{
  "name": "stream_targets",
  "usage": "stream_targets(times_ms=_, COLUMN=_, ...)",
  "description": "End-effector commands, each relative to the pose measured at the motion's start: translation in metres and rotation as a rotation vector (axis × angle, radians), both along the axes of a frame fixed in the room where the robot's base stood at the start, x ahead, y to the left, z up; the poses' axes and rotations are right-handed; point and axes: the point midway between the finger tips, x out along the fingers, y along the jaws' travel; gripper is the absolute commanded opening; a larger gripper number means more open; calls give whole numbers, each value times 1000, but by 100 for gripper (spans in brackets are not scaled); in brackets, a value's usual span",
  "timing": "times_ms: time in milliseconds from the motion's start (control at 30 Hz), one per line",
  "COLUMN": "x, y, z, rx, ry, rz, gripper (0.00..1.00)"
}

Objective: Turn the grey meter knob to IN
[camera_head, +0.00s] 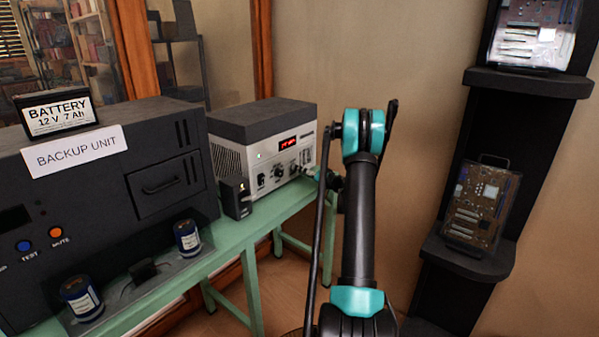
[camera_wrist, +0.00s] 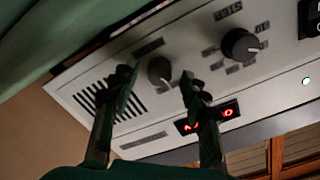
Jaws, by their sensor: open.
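The grey meter knob (camera_head: 302,169) is on the front panel of the white and grey powered unit (camera_head: 232,157); in the head view it is small and partly covered by my gripper (camera_head: 322,176). In the wrist view the panel appears upside down, and the grey round knob (camera_wrist: 159,71) with a light pointer line shows between the two fingers of my gripper (camera_wrist: 156,78). The fingers are apart, one on each side of the knob in the picture, with nothing held. I cannot tell whether they touch it or how near they are. The small labels by the knob are too blurred to read.
A larger dark knob (camera_wrist: 240,45) with several labels sits right of the grey one in the wrist view. A red display (camera_wrist: 210,117) is close to the right finger. A small black box (camera_head: 236,197) stands before the unit on the green bench (camera_head: 240,240). The backup unit (camera_head: 80,190) is left.

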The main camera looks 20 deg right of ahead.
Motion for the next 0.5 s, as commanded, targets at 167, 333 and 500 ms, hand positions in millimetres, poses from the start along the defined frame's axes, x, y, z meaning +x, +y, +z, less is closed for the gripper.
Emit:
stream_targets(times_ms=167, x=7, y=5, z=0, rx=0, ry=0, rz=0, gripper=46)
stream_targets(times_ms=333, x=7, y=5, z=0, rx=0, ry=0, rz=-1, gripper=46)
stream_targets(times_ms=500, x=7, y=5, z=0, rx=0, ry=1, rz=-1, gripper=34)
